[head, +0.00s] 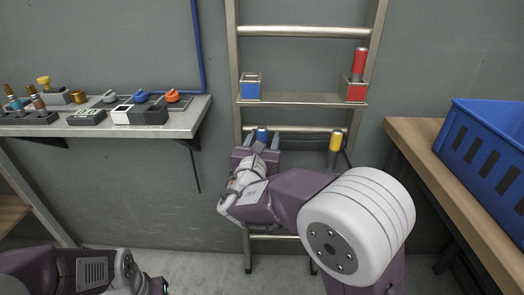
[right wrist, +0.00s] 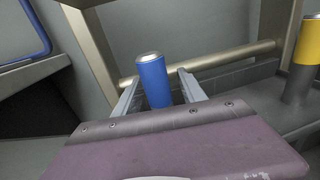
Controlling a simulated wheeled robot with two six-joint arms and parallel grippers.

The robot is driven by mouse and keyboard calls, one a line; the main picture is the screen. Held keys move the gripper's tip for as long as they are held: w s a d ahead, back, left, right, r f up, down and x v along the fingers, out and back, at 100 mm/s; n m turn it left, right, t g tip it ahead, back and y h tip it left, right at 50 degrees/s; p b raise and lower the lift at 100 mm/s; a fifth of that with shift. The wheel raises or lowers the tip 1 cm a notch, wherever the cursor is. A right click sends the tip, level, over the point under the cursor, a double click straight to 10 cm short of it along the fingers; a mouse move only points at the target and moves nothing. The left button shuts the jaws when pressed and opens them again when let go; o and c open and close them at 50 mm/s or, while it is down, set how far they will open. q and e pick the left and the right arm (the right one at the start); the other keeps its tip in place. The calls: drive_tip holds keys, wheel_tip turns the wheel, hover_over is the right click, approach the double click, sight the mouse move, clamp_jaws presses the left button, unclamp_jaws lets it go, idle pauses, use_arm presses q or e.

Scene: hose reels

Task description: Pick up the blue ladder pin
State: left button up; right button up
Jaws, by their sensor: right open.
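The blue ladder pin (head: 262,134) stands upright low on the ladder, below the shelf with the coloured holders. It also shows in the right wrist view (right wrist: 154,82), between the two fingers of my right gripper (right wrist: 160,74). That gripper, also in the head view (head: 263,141), is open, with a gap on each side of the pin. The pin's lower part is hidden behind the gripper body. My left arm shows at the bottom left of the head view, but its gripper is out of the picture.
A yellow pin (head: 335,141) stands to the right of the blue one. Above are a blue holder (head: 250,90) and a red pin (head: 360,61) in a red holder (head: 354,91). A ladder rung (right wrist: 230,62) runs behind. A blue crate (head: 485,140) stands on the right bench.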

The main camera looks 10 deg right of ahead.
clamp_jaws()
